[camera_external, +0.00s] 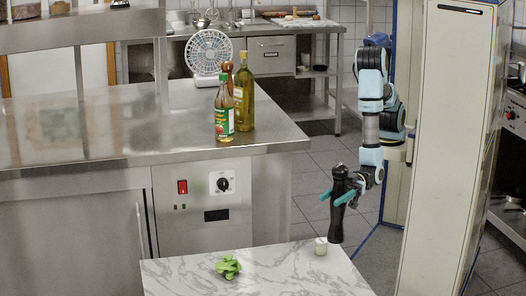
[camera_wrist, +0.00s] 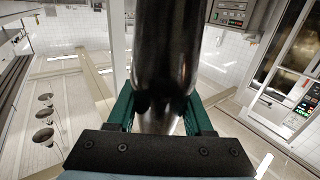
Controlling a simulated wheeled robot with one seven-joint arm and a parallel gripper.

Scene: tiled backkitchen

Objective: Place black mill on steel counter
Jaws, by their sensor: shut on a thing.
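The black mill (camera_external: 337,222) is upright in my gripper (camera_external: 338,197), which is shut on it with teal fingers around its body. The mill's base hangs close to the right back edge of the marble table; whether it touches the table I cannot tell. In the wrist view the dark, shiny mill (camera_wrist: 166,60) fills the middle between the teal fingers (camera_wrist: 160,112). The steel counter (camera_external: 120,127) stands to the left of my gripper, with its right part beside the bottles bare.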

